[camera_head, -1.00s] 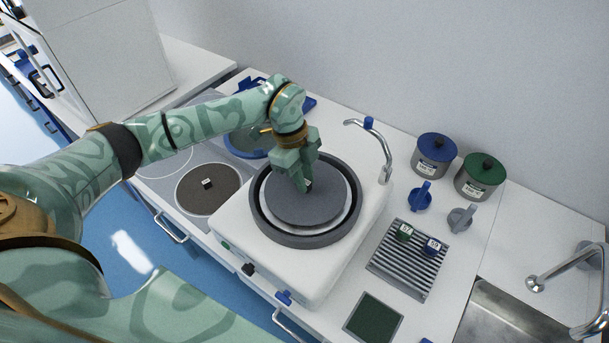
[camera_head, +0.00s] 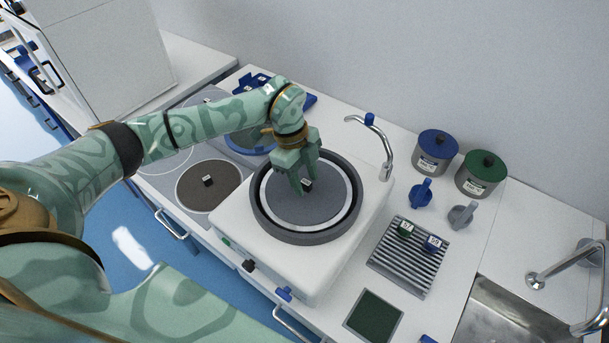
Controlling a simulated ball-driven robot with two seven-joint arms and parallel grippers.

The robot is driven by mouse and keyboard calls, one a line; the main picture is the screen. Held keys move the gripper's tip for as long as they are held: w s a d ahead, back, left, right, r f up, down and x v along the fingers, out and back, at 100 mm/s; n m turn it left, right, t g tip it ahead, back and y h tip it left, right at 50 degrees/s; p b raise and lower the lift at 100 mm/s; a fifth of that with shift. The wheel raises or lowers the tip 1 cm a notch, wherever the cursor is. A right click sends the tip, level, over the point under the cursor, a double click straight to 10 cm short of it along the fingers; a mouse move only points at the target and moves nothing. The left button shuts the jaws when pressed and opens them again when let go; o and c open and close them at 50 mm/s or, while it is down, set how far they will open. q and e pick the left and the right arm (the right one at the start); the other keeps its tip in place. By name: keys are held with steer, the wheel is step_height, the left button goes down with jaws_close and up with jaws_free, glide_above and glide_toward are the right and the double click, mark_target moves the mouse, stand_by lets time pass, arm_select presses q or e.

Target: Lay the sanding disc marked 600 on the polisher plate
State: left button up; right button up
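A dark grey sanding disc (camera_head: 310,208) with a small knob at its middle lies on the polisher plate (camera_head: 354,207), inside the dark round bowl rim. It looks flat and roughly centred, with a pale ring showing around it. The number on its knob is too small to read. My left gripper (camera_head: 303,187) is just over the knob, its fingers apart on either side of it. The gripper hides part of the disc's far side. My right gripper is not in view.
A brown disc (camera_head: 207,198) with a knob sits on the grey rack left of the white polisher (camera_head: 250,232). A tap (camera_head: 388,155) rises behind right. Blue and green pots (camera_head: 435,152), a ribbed tray (camera_head: 405,262) and a sink (camera_head: 505,320) are at right.

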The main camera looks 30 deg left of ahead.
arm_select(q)
steer(key=p+v, duration=0.1)
steer(key=v, duration=1.5)
steer(key=shift+r+p, duration=0.15)
steer(key=shift+p, duration=0.15)
